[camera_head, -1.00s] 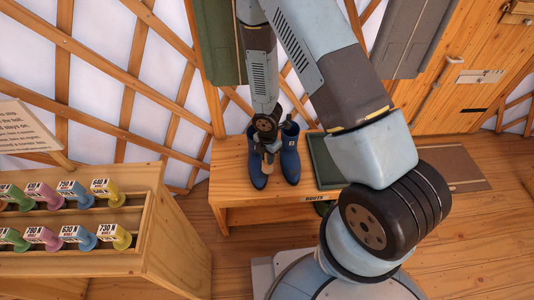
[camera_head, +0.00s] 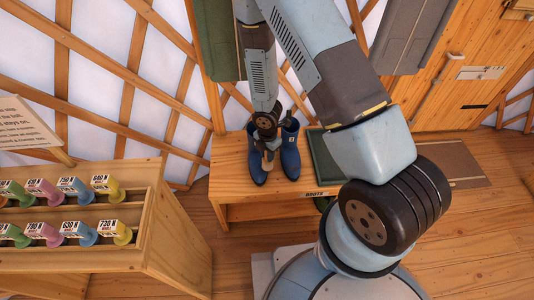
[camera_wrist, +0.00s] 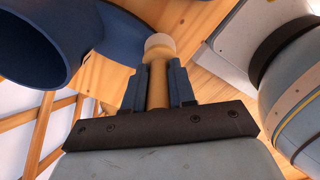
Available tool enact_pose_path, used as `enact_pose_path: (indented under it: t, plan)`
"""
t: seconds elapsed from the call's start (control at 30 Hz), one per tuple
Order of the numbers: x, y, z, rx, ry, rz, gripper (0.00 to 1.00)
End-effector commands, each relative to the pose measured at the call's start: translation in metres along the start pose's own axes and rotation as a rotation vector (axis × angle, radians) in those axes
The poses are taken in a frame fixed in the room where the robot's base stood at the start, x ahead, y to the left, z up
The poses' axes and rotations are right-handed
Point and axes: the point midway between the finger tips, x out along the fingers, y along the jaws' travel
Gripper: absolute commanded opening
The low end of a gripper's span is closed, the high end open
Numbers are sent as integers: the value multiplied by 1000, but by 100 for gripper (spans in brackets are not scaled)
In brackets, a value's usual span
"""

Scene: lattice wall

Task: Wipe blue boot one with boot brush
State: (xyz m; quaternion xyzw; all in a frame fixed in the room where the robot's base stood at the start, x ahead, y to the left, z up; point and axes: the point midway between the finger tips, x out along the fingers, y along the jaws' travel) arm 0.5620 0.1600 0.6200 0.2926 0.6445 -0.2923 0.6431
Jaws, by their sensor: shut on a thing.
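Two blue boots stand upright side by side on a wooden bench: the left boot (camera_head: 257,168) and the right boot (camera_head: 290,158). I cannot tell which is boot one. My gripper (camera_head: 267,146) is at the left boot, toward the gap between the two. In the wrist view my gripper (camera_wrist: 157,88) is shut on the light wooden handle of the boot brush (camera_wrist: 158,60), which ends in a round knob. The brush's bristles are hidden. A wide blue boot opening (camera_wrist: 35,40) shows close at upper left there. Whether brush and boot touch is unclear.
The bench (camera_head: 232,180) also bears a dark green tray (camera_head: 325,160) right of the boots. A wooden rack (camera_head: 150,225) with several coloured, labelled handles stands at left front. The lattice wall (camera_head: 120,85) rises behind. Open wooden floor lies to the right.

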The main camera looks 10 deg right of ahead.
Motion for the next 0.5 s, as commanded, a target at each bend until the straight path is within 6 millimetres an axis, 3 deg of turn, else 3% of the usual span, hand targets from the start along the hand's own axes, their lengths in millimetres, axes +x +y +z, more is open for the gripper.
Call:
enact_pose_path:
  t: [0.5]
  plan:
    - [9,0,0,0,0,-1,0]
